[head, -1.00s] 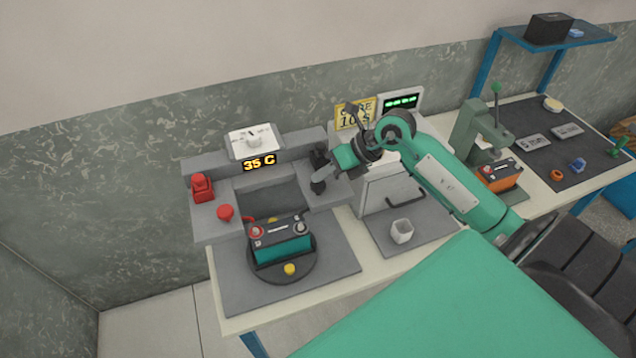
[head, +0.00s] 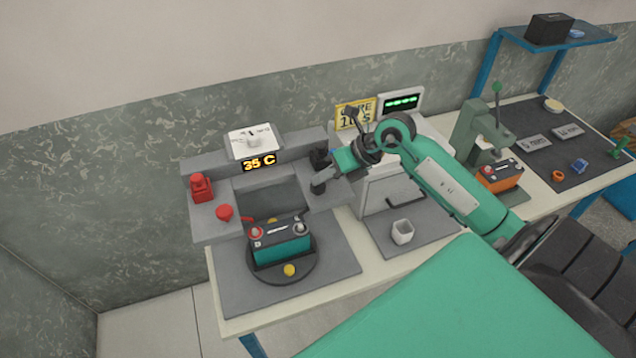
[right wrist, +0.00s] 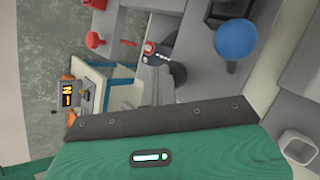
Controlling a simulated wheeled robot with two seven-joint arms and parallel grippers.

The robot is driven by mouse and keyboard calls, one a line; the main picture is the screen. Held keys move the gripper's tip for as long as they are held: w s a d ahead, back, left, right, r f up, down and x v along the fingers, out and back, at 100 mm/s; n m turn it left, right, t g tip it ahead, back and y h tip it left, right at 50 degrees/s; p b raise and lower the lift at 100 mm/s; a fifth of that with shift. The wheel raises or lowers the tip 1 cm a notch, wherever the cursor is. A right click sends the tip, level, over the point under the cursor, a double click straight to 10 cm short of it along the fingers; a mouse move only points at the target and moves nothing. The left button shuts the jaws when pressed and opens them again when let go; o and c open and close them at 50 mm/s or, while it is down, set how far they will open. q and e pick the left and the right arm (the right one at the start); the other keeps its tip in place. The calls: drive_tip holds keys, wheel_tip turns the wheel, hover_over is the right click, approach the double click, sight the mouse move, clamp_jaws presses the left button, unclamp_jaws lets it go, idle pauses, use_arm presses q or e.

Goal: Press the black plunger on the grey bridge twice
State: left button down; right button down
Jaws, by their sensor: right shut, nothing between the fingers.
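The grey bridge (head: 212,222) stands over a turntable on the left part of the bench. My left gripper is not in view.
A teal battery (head: 281,250) sits on the turntable. A blue ball (right wrist: 236,40) shows in the right wrist view.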

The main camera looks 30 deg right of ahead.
sight(323, 185)
drive_tip(key=shift+f+b, duration=0.4)
drive_tip(key=shift+f, duration=0.2)
drive_tip(key=shift+r, duration=0.15)
idle(0.4)
drive_tip(key=shift+r+p, duration=0.85)
drive_tip(key=shift+r, duration=0.45)
drive_tip(key=shift+r, duration=0.1)
drive_tip(key=shift+r+p, duration=1.4)
drive_tip(key=shift+r, duration=1.05)
